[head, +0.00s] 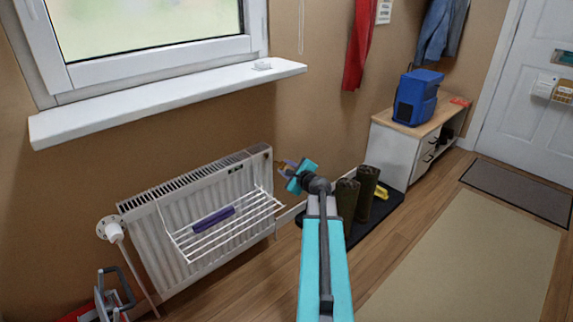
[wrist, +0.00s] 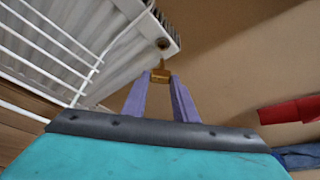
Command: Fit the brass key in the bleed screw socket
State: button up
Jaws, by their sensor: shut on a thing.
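My gripper (head: 284,168) is beside the upper right end of the white radiator (head: 262,185). In the wrist view its two purple fingers (wrist: 160,82) are shut on the brass key (wrist: 160,75). The key's narrow end points up in that view toward the bleed screw socket (wrist: 163,44), a dark round hole in the radiator's end. A small gap shows in the picture between key and socket. I cannot judge its depth. The key is too small to make out in the head view.
A white wire rack (head: 225,228) with a purple item (head: 213,218) hangs on the radiator's front. A window sill (head: 170,95) juts out above. Dark boots (head: 347,198) stand right of my gripper. A red cloth (wrist: 292,111) shows in the wrist view.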

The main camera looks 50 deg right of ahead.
aim_at(282, 164)
jog(key=shift+w+d+r+m+y+p, duration=0.1)
jog(key=shift+m+y+p, duration=0.5)
jog(key=shift+p, duration=1.7)
jog(key=shift+w+d+r+m+y+p, duration=0.1)
jog(key=shift+m+y+p, duration=0.45)
jog(key=shift+p, duration=1.7)
jog(key=m+y+p, duration=0.1)
jog(key=p, duration=0.3)
jog(key=m+p, duration=0.2)
jog(key=p, duration=0.3)
jog(key=shift+w+m+y, duration=0.2)
jog(key=shift+m+y, duration=0.05)
jog(key=shift+y, duration=0.1)
jog(key=shift+w, duration=0.45)
jog(key=shift+w+d+p, duration=0.1)
jog(key=shift+w+p, duration=0.25)
jog(key=shift+w, duration=0.6)
jog(key=shift+p+x, duration=0.35)
jog(key=shift+x, duration=0.65)
